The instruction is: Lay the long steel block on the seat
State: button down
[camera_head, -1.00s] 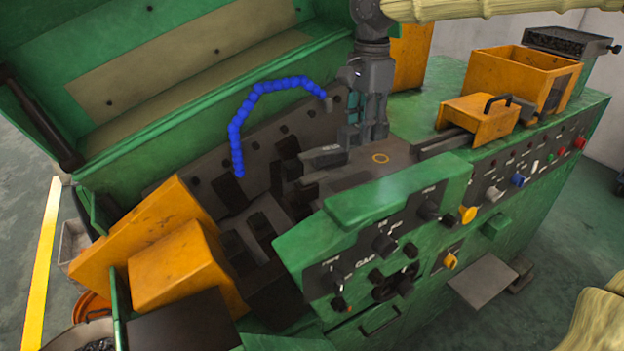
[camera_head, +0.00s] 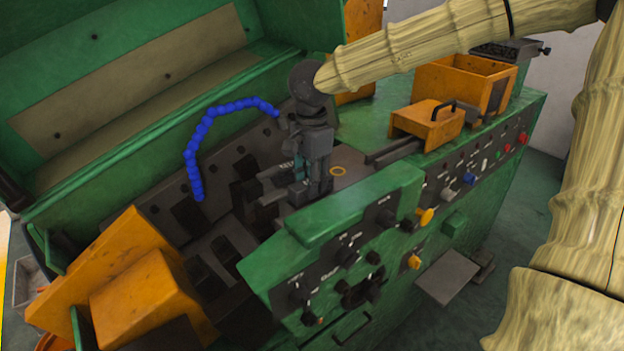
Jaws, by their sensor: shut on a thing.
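My gripper (camera_head: 306,192) points down over the middle of the green machine's open work area. It is shut on the long steel block, of which little shows: a dark grey piece (camera_head: 298,195) at the fingertips appears to be it, but its outline blends with the fingers. The grey metal parts around the seat (camera_head: 268,188) lie just left of the fingertips. The seat itself is largely hidden behind my gripper and the green control housing. I cannot tell whether the block touches it.
A blue jointed hose (camera_head: 195,150) arches left of my gripper. The green control housing (camera_head: 335,225) stands close in front. Orange covers (camera_head: 140,285) stand at front left; an orange handled box (camera_head: 427,122) is at right.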

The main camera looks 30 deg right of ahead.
jog(key=shift+f, duration=0.1)
jog(key=shift+f, duration=0.1)
jog(key=c, duration=1.1)
grip_release()
jog(key=shift+f, duration=0.1)
notch_tip(320, 180, up, 12)
jog(key=shift+r+b, duration=0.15)
jog(key=shift+b, duration=0.9)
